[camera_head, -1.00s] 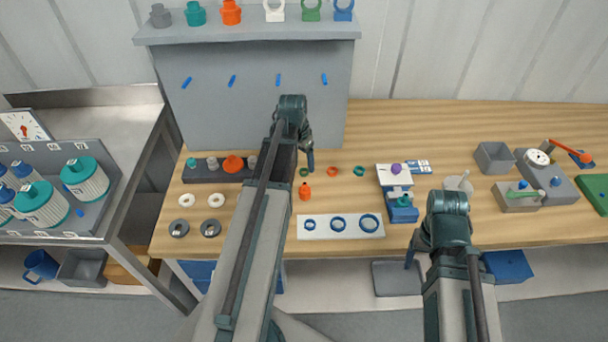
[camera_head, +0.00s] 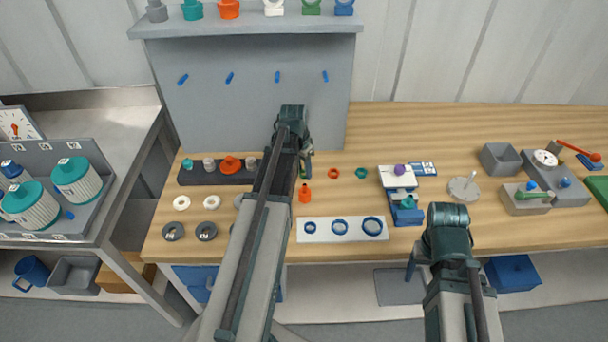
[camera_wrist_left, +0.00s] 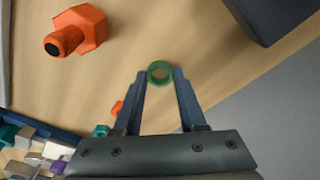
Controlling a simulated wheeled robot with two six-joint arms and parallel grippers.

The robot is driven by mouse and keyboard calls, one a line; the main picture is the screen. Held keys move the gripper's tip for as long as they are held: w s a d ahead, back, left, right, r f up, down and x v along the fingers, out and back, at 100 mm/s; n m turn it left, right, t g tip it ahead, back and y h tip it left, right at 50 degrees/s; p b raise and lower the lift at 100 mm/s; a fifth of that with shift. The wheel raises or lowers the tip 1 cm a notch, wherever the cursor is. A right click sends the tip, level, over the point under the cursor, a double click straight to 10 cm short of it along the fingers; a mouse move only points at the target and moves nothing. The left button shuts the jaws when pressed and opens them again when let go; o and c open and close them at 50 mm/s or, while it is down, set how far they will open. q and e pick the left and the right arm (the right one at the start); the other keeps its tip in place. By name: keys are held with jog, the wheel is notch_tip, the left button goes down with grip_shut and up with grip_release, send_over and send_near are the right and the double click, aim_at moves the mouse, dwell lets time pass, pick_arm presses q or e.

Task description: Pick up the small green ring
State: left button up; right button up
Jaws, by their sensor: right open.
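The small green ring (camera_wrist_left: 160,73) shows in the left wrist view between the two fingertips of my left gripper (camera_wrist_left: 160,82). There the ring is mostly hidden by the fingers. Whether the ring touches the table is not clear. My right gripper (camera_head: 413,262) is at the table's front edge, away from the ring, and open.
An orange ring (camera_head: 333,173) and a teal ring (camera_head: 361,173) lie right of my left gripper. A white plate (camera_head: 371,236) with blue rings is in front. A grey upright panel (camera_head: 235,115) stands behind. A blue-and-white fixture (camera_head: 396,178) stands to the right. Bare wood lies behind the rings.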

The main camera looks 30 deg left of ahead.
pick_arm(q)
grip_shut()
jog(key=shift+r+p, duration=0.5)
notch_tip(320, 180, up, 3)
jog(key=p, duration=0.2)
jog(key=shift+f+p, duration=0.15)
jog(key=shift+p, duration=0.2)
jog(key=s+d, duration=0.1)
jog(key=d, duration=0.4)
jog(key=s+d+r+p, duration=0.1)
jog(key=s+d, duration=0.1)
jog(key=d, duration=0.3)
jog(key=s+d, duration=0.2)
jog(key=d, duration=0.3)
jog(key=shift+d+r, duration=0.1)
jog(key=shift+r, duration=0.05)
notch_tip(320, 180, up, 4)
jog(key=p, duration=0.4)
